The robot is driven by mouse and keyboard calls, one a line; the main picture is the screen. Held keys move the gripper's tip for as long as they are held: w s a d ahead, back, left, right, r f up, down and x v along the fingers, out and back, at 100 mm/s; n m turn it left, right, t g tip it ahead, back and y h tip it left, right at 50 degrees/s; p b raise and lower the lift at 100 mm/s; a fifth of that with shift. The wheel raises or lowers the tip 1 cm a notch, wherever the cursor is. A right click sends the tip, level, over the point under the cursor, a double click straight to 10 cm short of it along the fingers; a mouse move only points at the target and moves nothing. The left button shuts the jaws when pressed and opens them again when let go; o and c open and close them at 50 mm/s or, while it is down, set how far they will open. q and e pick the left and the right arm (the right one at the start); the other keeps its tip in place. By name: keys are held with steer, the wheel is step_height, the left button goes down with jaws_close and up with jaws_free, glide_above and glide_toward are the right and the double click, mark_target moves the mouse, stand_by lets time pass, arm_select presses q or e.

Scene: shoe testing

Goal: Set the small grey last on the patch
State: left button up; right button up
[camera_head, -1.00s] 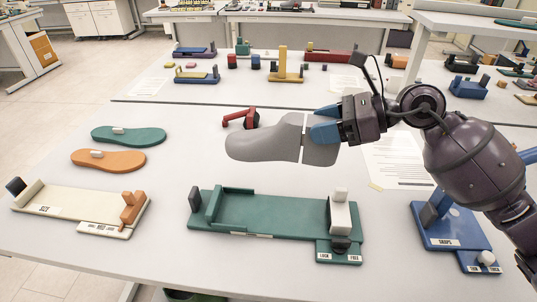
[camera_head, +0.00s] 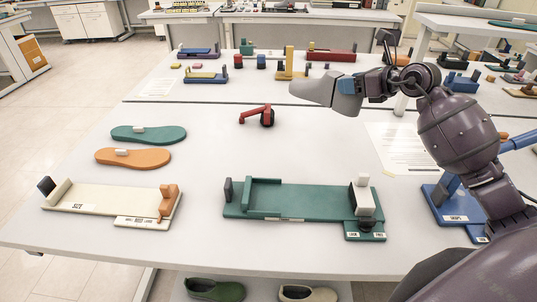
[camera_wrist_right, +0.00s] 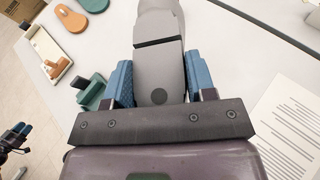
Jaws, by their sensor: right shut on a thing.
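The grey last (camera_head: 314,89) is foot-shaped with a dark seam across its heel end. My right gripper (camera_head: 347,86) is shut on its heel end and holds it up over the far part of the near table, its toe pointing left. In the right wrist view, the blue fingers of the right gripper (camera_wrist_right: 158,85) press the sides of the last (camera_wrist_right: 157,62). A dark shape with blue parts at the left edge of that view looks like my left gripper (camera_wrist_right: 16,138); its jaws are unclear. I cannot make out which surface is the patch.
A red clamp-like tool (camera_head: 257,115) lies below the last. A green fixture (camera_head: 305,202), a cream fixture (camera_head: 100,198) and a blue fixture (camera_head: 448,208) line the front. Green (camera_head: 160,136) and orange (camera_head: 145,158) soles lie left. Papers (camera_head: 405,145) lie right. The table's middle is clear.

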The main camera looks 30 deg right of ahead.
steer(key=shift+w+h, duration=0.25)
steer(key=shift+h, duration=0.05)
steer(key=shift+f, duration=0.15)
step_height(320, 180, down, 19)
steer(key=shift+d+r+b, duration=0.15)
steer(key=shift+b, duration=0.2)
arm_select(q)
steer(key=shift+s+a+f, duration=0.15)
steer(key=shift+a+f, duration=0.05)
steer(key=shift+f, duration=0.25)
arm_select(e)
steer(key=shift+f, duration=0.45)
steer(key=shift+f, duration=0.15)
steer(key=o, duration=1.1)
